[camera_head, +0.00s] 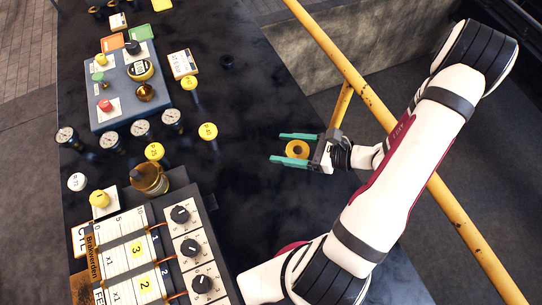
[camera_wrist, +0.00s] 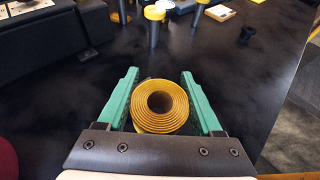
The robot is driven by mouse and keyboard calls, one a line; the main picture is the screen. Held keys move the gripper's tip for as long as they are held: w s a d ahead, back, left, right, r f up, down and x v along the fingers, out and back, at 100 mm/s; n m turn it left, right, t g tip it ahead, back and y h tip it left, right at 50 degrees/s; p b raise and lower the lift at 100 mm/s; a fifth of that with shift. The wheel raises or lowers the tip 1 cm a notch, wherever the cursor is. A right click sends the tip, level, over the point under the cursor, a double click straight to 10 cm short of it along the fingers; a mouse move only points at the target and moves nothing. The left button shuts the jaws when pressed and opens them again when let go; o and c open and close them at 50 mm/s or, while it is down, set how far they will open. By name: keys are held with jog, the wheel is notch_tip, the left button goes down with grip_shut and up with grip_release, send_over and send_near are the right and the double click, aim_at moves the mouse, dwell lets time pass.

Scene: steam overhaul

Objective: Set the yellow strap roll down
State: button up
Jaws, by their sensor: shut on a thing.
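The yellow strap roll (camera_head: 290,150) sits between the two green fingers of my gripper (camera_head: 279,147) in the head view, over the right part of the dark table. In the wrist view the roll (camera_wrist: 160,122) shows its coiled layers and round hole facing the camera. It lies between the fingers of my gripper (camera_wrist: 159,73), near the palm. My gripper is shut on it. Whether the roll's underside touches the table cannot be told.
The dark table (camera_head: 255,120) is clear around the gripper. A small dark cup (camera_head: 227,62) stands farther back. Yellow-capped posts (camera_head: 208,131), a blue panel (camera_head: 118,88) and a control box (camera_head: 200,245) stand left. A yellow rail (camera_head: 345,62) runs along the right.

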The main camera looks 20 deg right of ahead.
aim_at(268, 161)
jog(key=w+a+f, duration=0.3)
jog(key=shift+a+f, duration=0.15)
jog(key=shift+a, duration=0.05)
jog(key=shift+f, duration=1.75)
jog(key=shift+f, duration=0.1)
jog(key=o, duration=1.5)
